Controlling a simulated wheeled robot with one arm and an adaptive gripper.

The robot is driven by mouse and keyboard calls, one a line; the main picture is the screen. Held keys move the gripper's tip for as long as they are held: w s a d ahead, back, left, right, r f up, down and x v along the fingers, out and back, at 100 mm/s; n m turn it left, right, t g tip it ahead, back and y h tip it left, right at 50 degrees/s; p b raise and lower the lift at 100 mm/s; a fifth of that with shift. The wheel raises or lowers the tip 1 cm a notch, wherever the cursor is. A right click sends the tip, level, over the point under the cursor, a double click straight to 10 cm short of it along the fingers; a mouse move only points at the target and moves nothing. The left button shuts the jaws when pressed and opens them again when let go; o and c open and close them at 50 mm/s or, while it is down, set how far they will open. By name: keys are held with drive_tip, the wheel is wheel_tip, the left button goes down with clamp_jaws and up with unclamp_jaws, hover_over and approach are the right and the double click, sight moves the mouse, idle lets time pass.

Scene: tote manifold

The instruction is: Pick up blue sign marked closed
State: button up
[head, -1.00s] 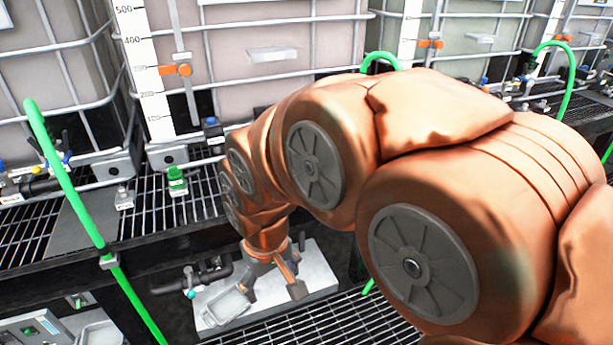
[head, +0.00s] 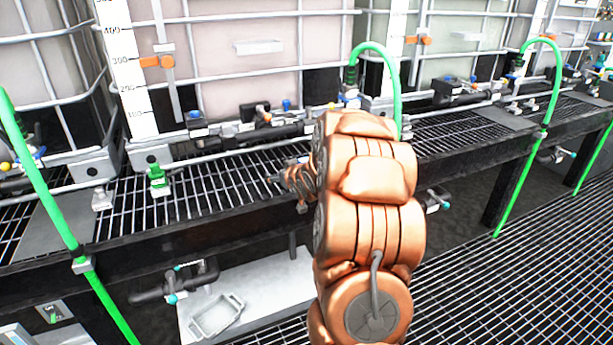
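No sign with readable "closed" lettering shows in the head view. Small blue pieces sit among the pipes at the tank's foot: one blue piece (head: 195,115) at the left and another blue piece (head: 286,104) near the black valve. They are too small to tell whether either is the sign. My gripper (head: 276,179) is over the grated shelf, in front of the pipework, pointing left. It is small and partly hidden by my arm, so I cannot tell whether it is open or shut, or whether it holds anything.
A green piece (head: 157,179) stands on the grated shelf (head: 226,196) at the left. Green hoses, such as this upright hose (head: 396,85), rise from the pipes. Caged tanks (head: 235,75) stand behind. A grey tray (head: 216,316) lies on the lower white surface.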

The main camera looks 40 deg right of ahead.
drive_tip(key=s+d+f+t+h+b, duration=0.1)
drive_tip(key=d+f+t+b, duration=0.15)
drive_tip(key=d, duration=0.35)
drive_tip(key=s+d+f+t+b, duration=0.1)
drive_tip(key=d+f+t, duration=0.15)
drive_tip(key=d, duration=0.35)
drive_tip(key=shift+m, duration=0.3)
drive_tip(key=shift+d+p+x, duration=0.15)
drive_tip(key=shift+p+x, duration=0.1)
drive_tip(key=shift+x, duration=1.8)
drive_tip(key=shift+d+p+x, duration=0.1)
drive_tip(key=shift+p+x, duration=0.1)
drive_tip(key=shift+x, duration=1.85)
drive_tip(key=shift+s, duration=0.1)
drive_tip(key=shift+c, duration=0.2)
drive_tip(key=c, duration=1.2)
drive_tip(key=shift+r, duration=0.1)
drive_tip(key=shift+c, duration=0.2)
